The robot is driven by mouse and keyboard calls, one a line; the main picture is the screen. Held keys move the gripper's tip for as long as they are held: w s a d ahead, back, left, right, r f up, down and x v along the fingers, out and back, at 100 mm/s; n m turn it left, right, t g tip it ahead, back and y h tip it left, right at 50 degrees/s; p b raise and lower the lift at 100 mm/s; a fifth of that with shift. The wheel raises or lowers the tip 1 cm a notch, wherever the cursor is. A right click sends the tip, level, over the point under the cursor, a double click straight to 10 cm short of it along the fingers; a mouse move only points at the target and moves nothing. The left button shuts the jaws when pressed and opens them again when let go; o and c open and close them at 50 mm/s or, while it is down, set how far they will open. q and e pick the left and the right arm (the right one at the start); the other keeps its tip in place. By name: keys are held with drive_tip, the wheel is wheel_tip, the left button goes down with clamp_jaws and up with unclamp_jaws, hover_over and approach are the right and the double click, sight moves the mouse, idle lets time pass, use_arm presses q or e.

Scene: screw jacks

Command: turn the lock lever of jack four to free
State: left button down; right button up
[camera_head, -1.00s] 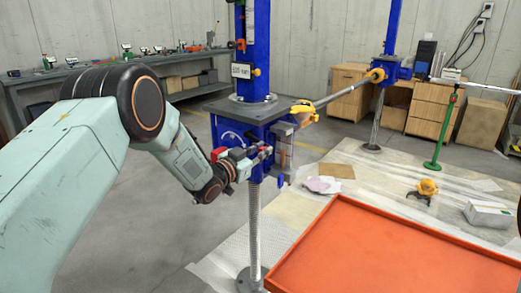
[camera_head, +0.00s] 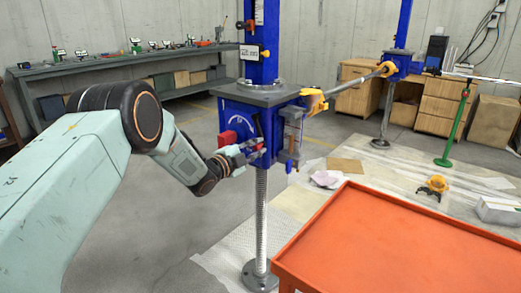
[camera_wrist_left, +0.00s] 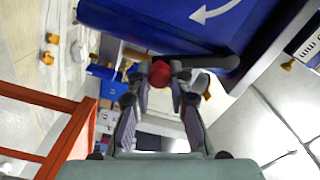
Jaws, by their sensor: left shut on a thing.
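The jack is a blue column with a blue gearbox housing (camera_head: 238,112) on a threaded screw (camera_head: 262,215). No number on it is readable. My left gripper (camera_head: 256,149) is at the lower front of the housing. In the left wrist view, its two fingers (camera_wrist_left: 160,84) come together around a small red-ended part (camera_wrist_left: 160,72). A dark lever bar (camera_wrist_left: 208,63) runs right from there, under a blue housing face with a white curved arrow (camera_wrist_left: 215,10). The gripper is shut on what looks like the lever's end. The exact contact is partly hidden by the fingers. My right gripper is out of view.
An orange-red tray table (camera_head: 400,245) stands close at the right. A shaft (camera_head: 345,80) with yellow couplings links to a second blue jack (camera_head: 396,62) behind. A workbench (camera_head: 120,62) lines the back left. The grey floor between bench and jack is clear.

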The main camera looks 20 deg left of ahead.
use_arm(q)
drive_tip(key=shift+w+a+m+b, duration=0.35)
drive_tip(key=shift+a+m, duration=0.45)
drive_tip(key=shift+m, duration=0.35)
drive_tip(key=shift+w+a+m+b, duration=0.3)
drive_tip(key=shift+a+m, duration=0.5)
drive_tip(key=shift+m, duration=0.35)
drive_tip(key=c, duration=1.7)
unclamp_jaws()
drive_tip(key=o, duration=0.5)
drive_tip(key=shift+w+f, duration=0.15)
drive_tip(key=shift+f, duration=0.1)
drive_tip(key=shift+s+f, duration=0.1)
drive_tip(key=shift+s, duration=0.1)
drive_tip(key=v, duration=1.2)
